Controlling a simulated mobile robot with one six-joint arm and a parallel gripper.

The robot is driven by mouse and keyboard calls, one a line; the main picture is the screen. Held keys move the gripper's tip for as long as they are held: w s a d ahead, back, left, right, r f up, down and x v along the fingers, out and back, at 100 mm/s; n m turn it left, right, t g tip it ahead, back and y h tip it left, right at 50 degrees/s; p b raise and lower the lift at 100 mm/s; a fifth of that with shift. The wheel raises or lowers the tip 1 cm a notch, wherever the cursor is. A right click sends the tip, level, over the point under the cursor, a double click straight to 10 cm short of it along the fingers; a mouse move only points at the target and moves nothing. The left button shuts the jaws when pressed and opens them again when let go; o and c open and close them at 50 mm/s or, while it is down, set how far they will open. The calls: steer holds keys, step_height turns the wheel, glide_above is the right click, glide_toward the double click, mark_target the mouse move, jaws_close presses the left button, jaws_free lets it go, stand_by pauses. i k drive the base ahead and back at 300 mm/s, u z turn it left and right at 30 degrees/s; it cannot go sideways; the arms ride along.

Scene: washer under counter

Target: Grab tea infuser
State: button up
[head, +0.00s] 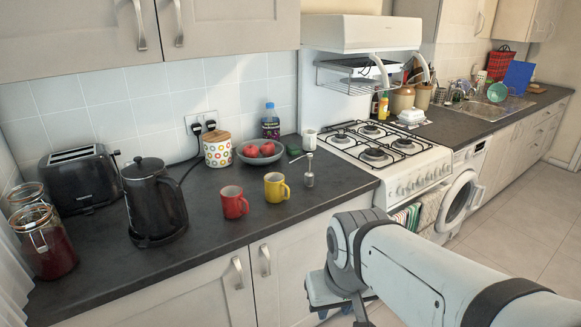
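A small silver metal utensil with a thin upright stem, which looks like the tea infuser (309,172), stands on the dark counter (225,268). It is right of the yellow mug (277,187) and left of the stove. My arm comes in from the lower right. Its end, with my gripper (341,303), is low at the bottom edge, in front of the counter and well below and apart from the infuser. The fingers are not clearly shown, so I cannot tell if they are open.
A red mug (234,202), black kettle (154,203), toaster (80,180) and jars (45,240) stand further left. Behind are a fruit bowl (261,153), spotted canister (217,149), bottle (270,122) and white mug (309,140). The gas stove (375,155) is right. Counter in front of the infuser is clear.

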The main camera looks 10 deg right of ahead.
mark_target(310, 176)
steer(key=z, duration=0.15)
steer(key=i, duration=1)
steer(key=u, duration=1.5)
steer(key=k, duration=0.85)
steer(key=z, duration=1.1)
steer(key=i, duration=0.55)
steer(key=z, duration=0.05)
